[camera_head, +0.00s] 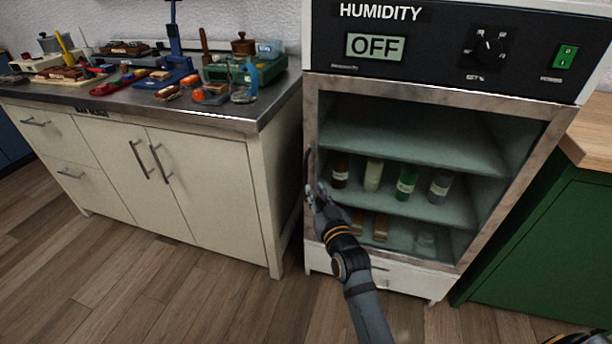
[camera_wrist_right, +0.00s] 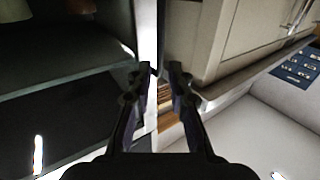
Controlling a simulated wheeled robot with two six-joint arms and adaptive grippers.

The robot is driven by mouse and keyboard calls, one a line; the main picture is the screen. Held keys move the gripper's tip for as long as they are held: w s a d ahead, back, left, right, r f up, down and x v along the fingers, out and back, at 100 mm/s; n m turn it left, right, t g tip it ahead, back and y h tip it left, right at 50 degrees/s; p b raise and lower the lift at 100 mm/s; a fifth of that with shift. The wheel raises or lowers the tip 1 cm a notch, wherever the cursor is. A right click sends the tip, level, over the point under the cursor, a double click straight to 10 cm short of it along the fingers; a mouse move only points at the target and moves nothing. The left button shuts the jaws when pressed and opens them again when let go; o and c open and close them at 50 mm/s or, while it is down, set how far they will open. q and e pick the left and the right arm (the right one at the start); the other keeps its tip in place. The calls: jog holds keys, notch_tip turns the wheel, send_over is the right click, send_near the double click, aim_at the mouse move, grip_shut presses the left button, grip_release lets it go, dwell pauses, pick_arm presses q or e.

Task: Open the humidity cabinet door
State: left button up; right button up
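The humidity cabinet (camera_head: 345,270) stands right of centre in the head view, with "OFF" on its display (camera_head: 375,46). Its door (camera_head: 440,97) has a metal frame around a clear pane and looks shut. A dark upright handle (camera_head: 309,162) is on the door's left edge. My right gripper (camera_head: 314,192) is at the handle's lower part. In the right wrist view, the fingers (camera_wrist_right: 160,70) lean inward with a narrow gap, in front of a pale upright edge. Whether they grip the handle cannot be made out.
Several bottles (camera_head: 405,184) stand on a shelf inside the cabinet. A white counter (camera_head: 210,185) with tools on top stands close on the left. A green cabinet (camera_head: 550,250) stands on the right. The wooden floor (camera_head: 190,290) in front is clear.

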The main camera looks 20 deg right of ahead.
pick_arm(q)
jog(key=shift+w+d+f+t+b, duration=0.2)
jog(key=shift+d+f+t+b, duration=0.1)
jog(key=shift+f+b, duration=0.3)
jog(key=shift+w+d+f+t+b, duration=0.15)
jog(key=shift+d+f+t+b, duration=0.15)
jog(key=shift+f+b, duration=0.2)
pick_arm(e)
jog(key=w, duration=0.9)
jog(key=shift+w, duration=0.3)
grip_shut()
